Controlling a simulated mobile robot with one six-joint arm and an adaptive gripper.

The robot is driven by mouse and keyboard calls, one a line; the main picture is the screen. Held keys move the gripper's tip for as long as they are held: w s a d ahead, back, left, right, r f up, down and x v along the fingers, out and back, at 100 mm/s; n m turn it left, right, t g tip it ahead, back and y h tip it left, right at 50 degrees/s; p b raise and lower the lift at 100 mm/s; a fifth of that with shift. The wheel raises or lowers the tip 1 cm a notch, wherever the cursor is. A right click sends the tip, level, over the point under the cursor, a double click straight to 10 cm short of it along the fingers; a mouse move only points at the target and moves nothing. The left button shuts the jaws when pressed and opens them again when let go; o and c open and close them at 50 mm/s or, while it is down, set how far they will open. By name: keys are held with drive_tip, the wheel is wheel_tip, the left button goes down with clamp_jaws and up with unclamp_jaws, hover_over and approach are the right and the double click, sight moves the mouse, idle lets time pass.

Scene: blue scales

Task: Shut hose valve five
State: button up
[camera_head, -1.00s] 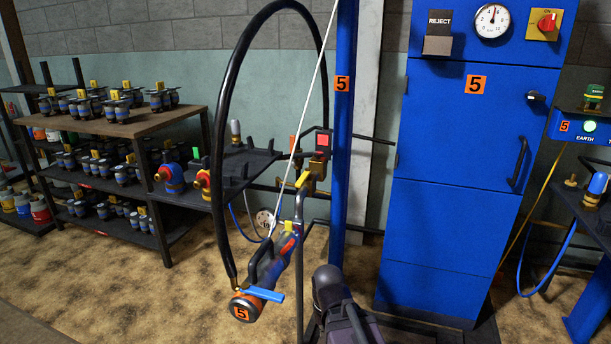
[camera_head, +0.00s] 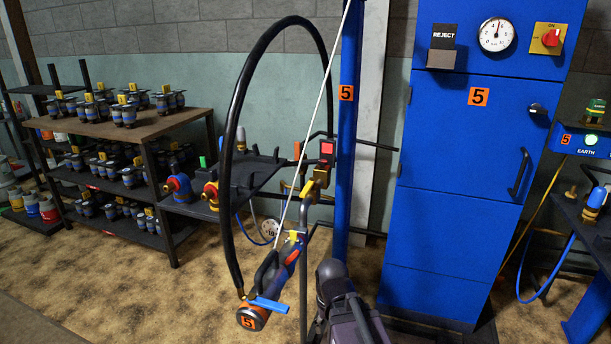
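Hose valve five (camera_head: 252,317) is an orange fitting with an orange "5" label on its end, at the lower middle of the head view. Its blue lever (camera_head: 268,304) sticks out to the right, crosswise to the grey handpiece (camera_head: 280,265) above it. The black hose (camera_head: 231,140) arches up and over and comes down to the fitting. A thin white line runs up from the handpiece. A dark grey-purple part of my arm (camera_head: 340,305) stands to the right, apart from the lever. My gripper's fingers are not visible.
A blue post (camera_head: 348,150) and blue cabinet (camera_head: 455,170) marked 5 stand behind to the right. A dark side table (camera_head: 250,170) with coloured fittings stands behind the hose. Floor at lower left is clear.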

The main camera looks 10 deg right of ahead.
wheel_tip(320, 180, up, 8)
drive_tip(key=p, duration=0.7)
drive_tip(key=shift+r, duration=0.25)
drive_tip(key=shift+s+f, duration=0.1)
